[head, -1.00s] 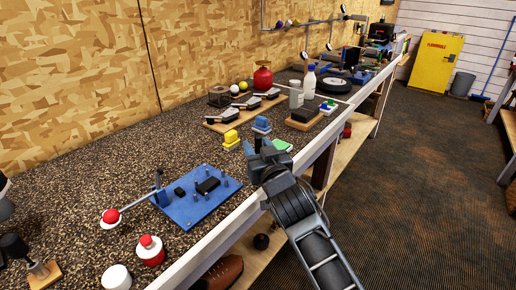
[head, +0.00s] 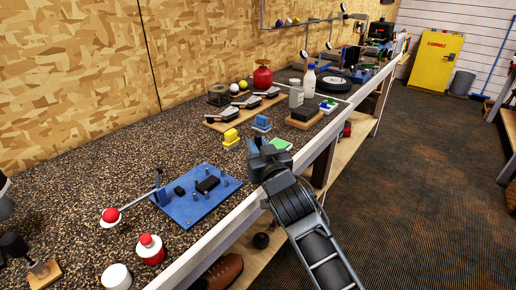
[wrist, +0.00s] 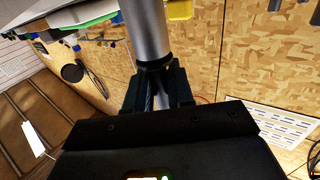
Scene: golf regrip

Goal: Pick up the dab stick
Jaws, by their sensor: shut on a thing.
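A smooth grey cylinder with a dark ring at its lower end, which looks like the dab stick (wrist: 146,30), stands between the jaws in the wrist view. It runs up out of the top of that view, so its far end is hidden. My gripper (wrist: 156,84) is shut on it by the dark-ringed end. In the head view my gripper (head: 262,152) is over the front edge of the bench, beside the green block. The stick cannot be made out clearly there, as my gripper and wrist cover it.
The floor (head: 420,190) at right is clear.

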